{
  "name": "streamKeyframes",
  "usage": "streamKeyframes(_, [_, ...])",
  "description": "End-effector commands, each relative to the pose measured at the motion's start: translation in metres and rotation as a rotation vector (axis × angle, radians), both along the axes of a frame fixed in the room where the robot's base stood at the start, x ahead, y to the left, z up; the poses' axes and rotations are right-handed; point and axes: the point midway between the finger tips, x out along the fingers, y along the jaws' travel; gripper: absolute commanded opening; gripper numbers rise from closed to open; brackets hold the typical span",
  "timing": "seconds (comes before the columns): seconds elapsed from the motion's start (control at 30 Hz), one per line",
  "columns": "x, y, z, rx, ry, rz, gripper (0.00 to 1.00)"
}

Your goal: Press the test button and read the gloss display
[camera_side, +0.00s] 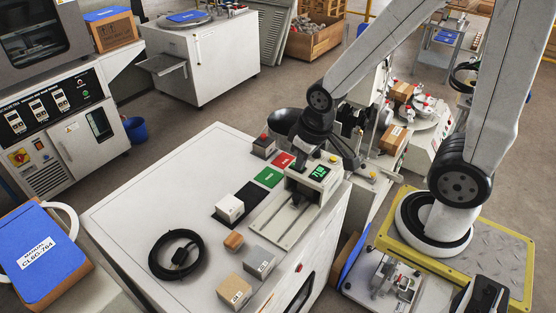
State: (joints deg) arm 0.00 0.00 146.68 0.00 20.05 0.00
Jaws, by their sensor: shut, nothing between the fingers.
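A small yellowish spot (333,160) on top of the box may be the test button. My gripper (352,163) is dark and shut, with nothing in it. It is over the back of the tester, close to the top of the box. I cannot tell whether it touches the box or the button.
The left part is clear.

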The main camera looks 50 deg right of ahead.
Motion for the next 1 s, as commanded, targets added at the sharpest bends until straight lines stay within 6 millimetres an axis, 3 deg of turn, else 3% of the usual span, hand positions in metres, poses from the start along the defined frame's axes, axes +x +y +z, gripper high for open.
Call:
streamKeyframes(0.37, [0.001,-0.001,0.000,-0.001,-0.002,-0.002,0.00])
streamKeyframes(0.57, [0.007,-0.013,-0.001,-0.016,-0.025,-0.034,0.00])
streamKeyframes(0.77, [0.021,-0.043,-0.005,-0.045,-0.089,-0.114,0.00])
streamKeyframes(1.0, [0.041,-0.096,-0.011,-0.066,-0.206,-0.239,0.00])
